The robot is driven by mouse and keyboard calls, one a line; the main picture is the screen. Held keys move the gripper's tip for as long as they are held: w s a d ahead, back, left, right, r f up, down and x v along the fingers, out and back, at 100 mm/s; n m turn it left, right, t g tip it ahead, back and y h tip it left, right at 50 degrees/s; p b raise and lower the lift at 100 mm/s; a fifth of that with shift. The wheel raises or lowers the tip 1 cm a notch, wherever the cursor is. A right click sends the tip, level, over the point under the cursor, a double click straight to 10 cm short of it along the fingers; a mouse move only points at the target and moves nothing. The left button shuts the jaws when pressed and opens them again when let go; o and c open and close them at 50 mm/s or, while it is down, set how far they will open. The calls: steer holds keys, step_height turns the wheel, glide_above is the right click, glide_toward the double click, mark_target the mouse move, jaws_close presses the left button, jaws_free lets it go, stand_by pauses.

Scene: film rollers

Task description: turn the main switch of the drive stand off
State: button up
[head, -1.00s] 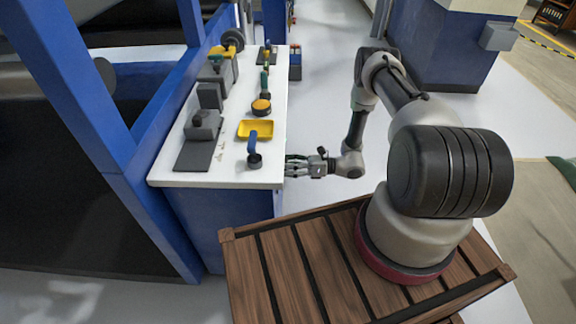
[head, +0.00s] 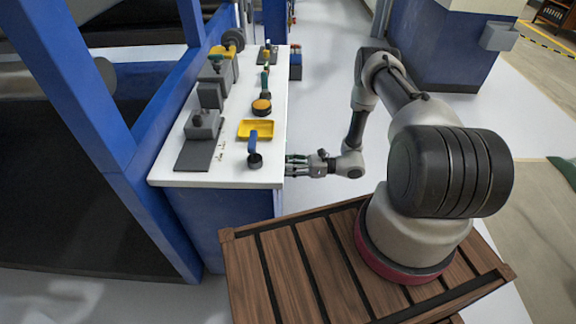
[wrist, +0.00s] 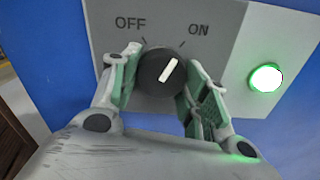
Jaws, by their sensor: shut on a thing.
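The main switch is a round black knob (wrist: 160,73) with a white pointer bar, on a grey plate (wrist: 220,25) marked OFF at left and ON at right. The pointer leans up and right, toward ON. In the wrist view my gripper (wrist: 165,80) has one green-padded finger on each side of the knob and is shut on it. A round lamp (wrist: 266,77) right of the knob glows green. In the head view my gripper (head: 290,166) is at the right side of the white-topped stand (head: 215,180); the switch is hidden there.
On the stand top are a yellow tray (head: 255,127), a blue-handled tool (head: 253,143), a yellow-topped round item (head: 261,107) and grey blocks (head: 203,124). Blue frame posts (head: 75,80) rise at left.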

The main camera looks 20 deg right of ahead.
steer(key=n, duration=0.6)
steer(key=shift+w, duration=0.1)
steer(key=n, duration=0.5)
steer(key=shift+r+n, duration=0.1)
steer(key=shift+n, duration=0.3)
steer(key=o, duration=1)
steer(key=shift+d, duration=0.1)
steer(key=v, duration=1.2)
